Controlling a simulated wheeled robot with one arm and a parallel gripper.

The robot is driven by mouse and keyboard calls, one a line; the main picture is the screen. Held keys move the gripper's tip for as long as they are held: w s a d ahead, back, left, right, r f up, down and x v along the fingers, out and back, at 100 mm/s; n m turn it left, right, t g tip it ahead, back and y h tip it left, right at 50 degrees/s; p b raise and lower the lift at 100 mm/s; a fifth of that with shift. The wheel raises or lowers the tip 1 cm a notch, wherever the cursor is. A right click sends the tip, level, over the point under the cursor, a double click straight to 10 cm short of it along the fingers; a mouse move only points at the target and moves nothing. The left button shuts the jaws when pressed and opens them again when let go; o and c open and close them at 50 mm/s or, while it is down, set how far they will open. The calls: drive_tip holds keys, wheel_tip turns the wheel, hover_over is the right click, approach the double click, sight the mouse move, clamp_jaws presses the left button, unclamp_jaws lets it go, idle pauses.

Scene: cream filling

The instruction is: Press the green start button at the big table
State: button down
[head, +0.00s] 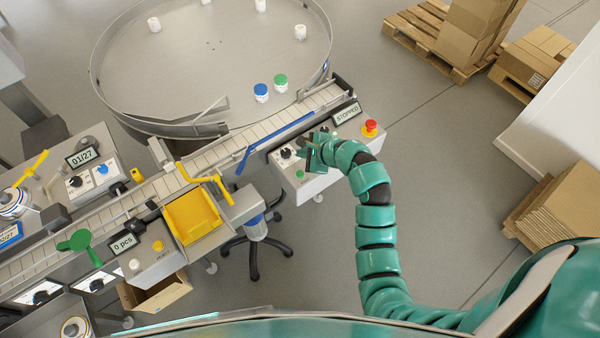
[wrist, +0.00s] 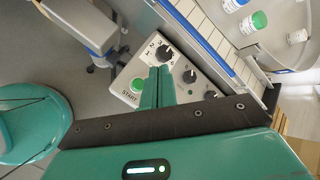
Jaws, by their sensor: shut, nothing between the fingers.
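The green start button (wrist: 138,84) sits on a light grey control panel (wrist: 124,76) with the word START beside it. In the head view the button (head: 300,174) shows small at the panel's front edge, at the big round table (head: 215,55). My gripper (head: 310,154) is over the panel, and its shut fingers (wrist: 160,70) appear in the wrist view just right of the button, near the numbered black knob (wrist: 163,53). The fingers hold nothing. They look apart from the button; their height above the panel is hard to tell.
A second knob (wrist: 190,76) is right of the fingers. A red stop button (head: 370,126) and a STOPPED display (head: 347,113) are at the panel's right end. The conveyor (head: 240,143) with a blue rail (head: 280,130) runs behind the panel. Blue-capped (head: 261,92) and green-capped (head: 280,82) jars stand on the table.

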drive_tip(key=b, duration=0.4)
hover_over(303, 176)
wheel_tip(303, 176, down, 6)
drive_tip(key=shift+f, duration=0.1)
drive_tip(key=shift+w+f+b, duration=0.1)
drive_tip(key=shift+f+b, duration=0.25)
drive_tip(key=shift+f, duration=0.8)
drive_tip(key=shift+f, duration=0.15)
idle(0.8)
drive_tip(key=shift+f, duration=0.3)
